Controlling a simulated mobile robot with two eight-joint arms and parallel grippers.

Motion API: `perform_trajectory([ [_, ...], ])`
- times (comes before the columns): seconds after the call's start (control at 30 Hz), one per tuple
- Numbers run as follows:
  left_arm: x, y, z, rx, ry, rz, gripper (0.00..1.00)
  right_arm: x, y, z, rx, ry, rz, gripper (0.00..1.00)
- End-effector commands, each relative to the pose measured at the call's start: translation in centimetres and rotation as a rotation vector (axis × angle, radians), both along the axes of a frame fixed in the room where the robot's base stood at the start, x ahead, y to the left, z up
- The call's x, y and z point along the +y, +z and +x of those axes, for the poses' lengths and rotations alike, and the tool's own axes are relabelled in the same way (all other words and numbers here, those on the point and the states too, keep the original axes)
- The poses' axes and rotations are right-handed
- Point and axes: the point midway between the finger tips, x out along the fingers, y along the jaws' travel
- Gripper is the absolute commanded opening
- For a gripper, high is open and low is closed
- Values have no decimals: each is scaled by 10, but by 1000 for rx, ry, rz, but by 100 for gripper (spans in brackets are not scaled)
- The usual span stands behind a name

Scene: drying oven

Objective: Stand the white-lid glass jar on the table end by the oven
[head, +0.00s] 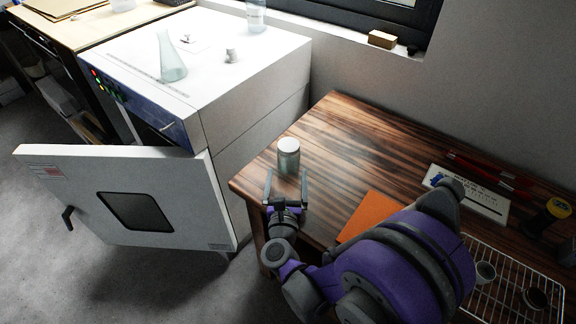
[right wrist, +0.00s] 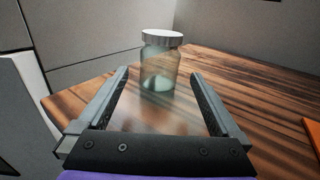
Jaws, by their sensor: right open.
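The white-lid glass jar (head: 288,158) stands upright on the wooden table (head: 330,130), at the table's end beside the oven (head: 210,85). My right gripper (head: 287,187) is open just in front of the jar, with its two fingers spread and pointing toward it. In the right wrist view the jar (right wrist: 160,65) stands just beyond the open fingertips (right wrist: 158,82), centred between them, with nothing between the fingers. The jar looks apart from both fingers. My left gripper is out of view.
The oven door (head: 130,195) hangs open at left. A glass flask (head: 171,58) stands on the oven top. An orange sheet (head: 372,214), a white panel (head: 468,195), a red tool (head: 490,175) and a wire rack (head: 510,275) with small cups lie farther right on the table.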

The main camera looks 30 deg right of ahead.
Motion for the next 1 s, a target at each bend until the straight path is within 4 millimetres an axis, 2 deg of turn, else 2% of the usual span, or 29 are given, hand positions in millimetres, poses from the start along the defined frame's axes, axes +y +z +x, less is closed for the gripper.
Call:
perform_trajectory([
  [0.13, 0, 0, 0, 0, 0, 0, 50, 10, 6, -2, 32, 40, -58, 100],
  [0.23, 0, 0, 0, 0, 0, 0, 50, 29, 21, 5, 121, 153, -235, 100],
  [0.33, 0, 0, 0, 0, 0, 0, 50, 68, 37, 8, 291, 366, -604, 100],
  [0.43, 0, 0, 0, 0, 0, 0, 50, 110, 34, -6, 486, 619, -1090, 100],
  [0.5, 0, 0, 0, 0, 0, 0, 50, 130, 20, -28, 608, 797, -1437, 100],
  [0.57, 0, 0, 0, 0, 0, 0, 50, 139, 3, -54, 698, 956, -1730, 100],
  [0.6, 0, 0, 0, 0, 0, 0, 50, 140, -9, -74, 749, 1065, -1915, 100],
  [0.7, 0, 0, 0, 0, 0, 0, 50, 131, -36, -127, 835, 1334, -2307, 100],
  [0.77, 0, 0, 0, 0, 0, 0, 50, 121, -48, -156, 858, 1486, -2485, 100],
  [0.8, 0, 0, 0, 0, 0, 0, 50, 114, -54, -173, -864, -1578, 2575, 100],
  [0.9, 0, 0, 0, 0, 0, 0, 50, 99, -62, -203, -752, -1532, 2378, 100],
  [1.0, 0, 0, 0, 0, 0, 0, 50, 92, -64, -217, -699, -1514, 2288, 100],
])
